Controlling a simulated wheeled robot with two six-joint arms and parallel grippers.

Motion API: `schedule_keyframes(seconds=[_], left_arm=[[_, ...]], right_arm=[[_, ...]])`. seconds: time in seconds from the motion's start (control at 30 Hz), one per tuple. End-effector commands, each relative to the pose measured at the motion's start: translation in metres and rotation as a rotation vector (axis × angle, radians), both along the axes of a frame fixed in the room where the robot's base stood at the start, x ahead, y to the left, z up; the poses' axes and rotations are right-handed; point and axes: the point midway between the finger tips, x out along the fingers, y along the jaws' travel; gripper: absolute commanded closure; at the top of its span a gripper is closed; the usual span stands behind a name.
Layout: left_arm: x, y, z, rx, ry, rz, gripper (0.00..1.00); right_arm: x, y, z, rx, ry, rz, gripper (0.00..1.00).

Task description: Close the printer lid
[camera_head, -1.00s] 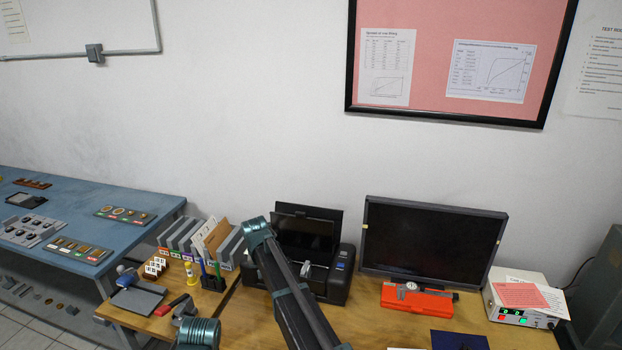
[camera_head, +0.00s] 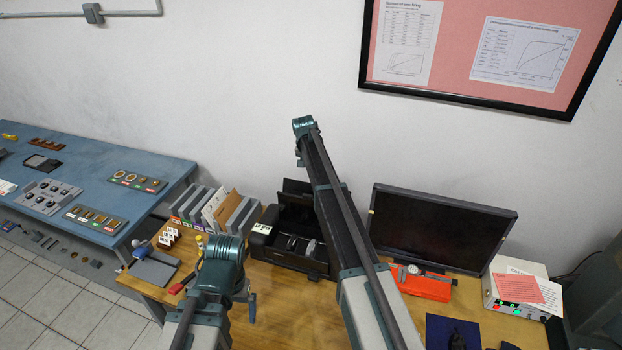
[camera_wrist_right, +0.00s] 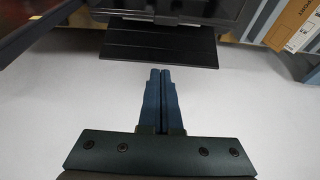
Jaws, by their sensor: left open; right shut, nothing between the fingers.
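The black printer (camera_head: 262,243) stands on the wooden desk in the head view. Its lid (camera_head: 296,187) stands raised at the back, partly hidden by my right arm, and the inside of the printer shows. In the right wrist view, a black panel at the printer's back (camera_wrist_right: 160,47) lies just ahead of my right gripper (camera_wrist_right: 160,72). That gripper is shut and empty, with the white wall around it; contact with the panel cannot be told. In the head view the right gripper is hidden. My left gripper (camera_head: 250,304) is open, in front of the printer, partly hidden by its arm.
A monitor (camera_head: 436,232) stands right of the printer, with a red case (camera_head: 428,286) before it. File holders (camera_head: 205,207) stand close on the left. A white device with a red paper (camera_head: 520,288) is at the right. The wall is close behind.

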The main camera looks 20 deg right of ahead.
Motion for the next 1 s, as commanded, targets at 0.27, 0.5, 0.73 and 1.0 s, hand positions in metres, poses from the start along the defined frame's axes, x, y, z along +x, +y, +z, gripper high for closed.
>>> schedule_keyframes(seconds=[0.27, 0.5, 0.73, 1.0], left_arm=[[0.0, 0.0, -0.024, 0.0, -0.001, 0.002, 0.0], [0.001, 0.0, -0.056, -0.001, -0.002, 0.004, 0.0], [0.001, 0.0, -0.088, 0.001, -0.002, -0.004, 0.0], [0.001, 0.0, -0.092, 0.001, -0.002, -0.007, 0.0]], right_arm=[[0.006, -0.003, -0.024, 0.001, 0.001, 0.0, 1.0], [0.014, -0.009, -0.056, 0.0, 0.001, 0.001, 1.0], [0.022, -0.014, -0.088, 0.0, 0.001, 0.001, 1.0], [-0.002, 0.0, -0.092, -0.001, 0.0, 0.002, 1.0]])
